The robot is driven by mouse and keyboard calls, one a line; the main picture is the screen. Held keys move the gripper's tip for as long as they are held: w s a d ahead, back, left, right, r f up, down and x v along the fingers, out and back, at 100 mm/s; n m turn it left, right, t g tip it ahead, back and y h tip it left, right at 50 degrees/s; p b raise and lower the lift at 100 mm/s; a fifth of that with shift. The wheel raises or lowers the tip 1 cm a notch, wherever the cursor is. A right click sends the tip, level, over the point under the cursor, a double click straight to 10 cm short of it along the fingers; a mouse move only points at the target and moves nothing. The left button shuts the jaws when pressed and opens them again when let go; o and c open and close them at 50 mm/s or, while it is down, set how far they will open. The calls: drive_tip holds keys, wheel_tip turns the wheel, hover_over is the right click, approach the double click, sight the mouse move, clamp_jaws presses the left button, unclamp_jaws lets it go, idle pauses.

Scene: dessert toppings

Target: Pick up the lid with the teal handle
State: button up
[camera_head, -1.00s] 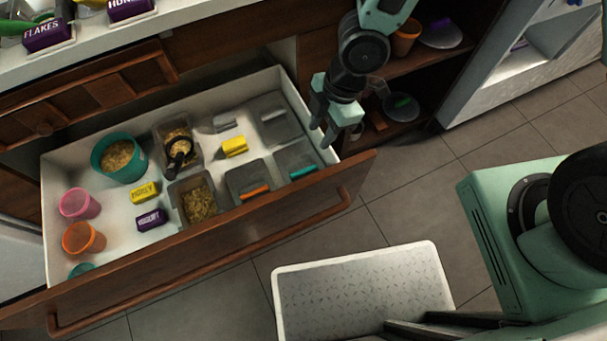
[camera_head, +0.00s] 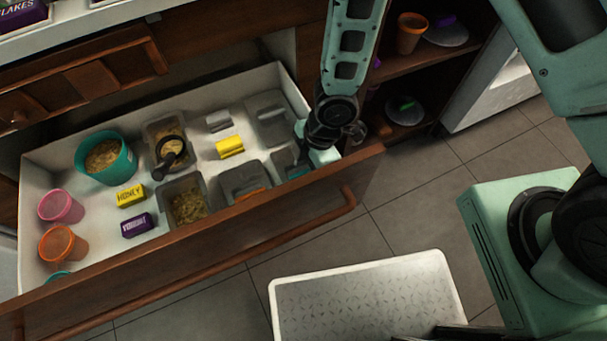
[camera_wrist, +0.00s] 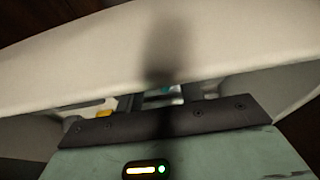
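The lid with the teal handle (camera_head: 298,173) lies in the front right corner of the open drawer. It is a translucent grey lid, partly hidden by my gripper in the head view. A bit of teal shows between dark finger parts in the wrist view (camera_wrist: 167,89), probably its handle. My gripper (camera_head: 310,152) points down over this corner, with its fingers apart and reaching inside the drawer. Whether a finger touches the handle is hidden. The wrist view is mostly filled by the pale drawer wall and my gripper's body.
The drawer's front panel (camera_head: 220,228) stands close beside my gripper. Left of the lid are an orange-handled lid (camera_head: 243,181), a yellow block (camera_head: 229,146) and a grey-handled lid (camera_head: 270,118). Bins and cups fill the drawer's left. A step stool (camera_head: 365,300) stands on the floor.

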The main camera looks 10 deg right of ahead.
drive_tip(key=shift+f, duration=0.15)
clamp_jaws()
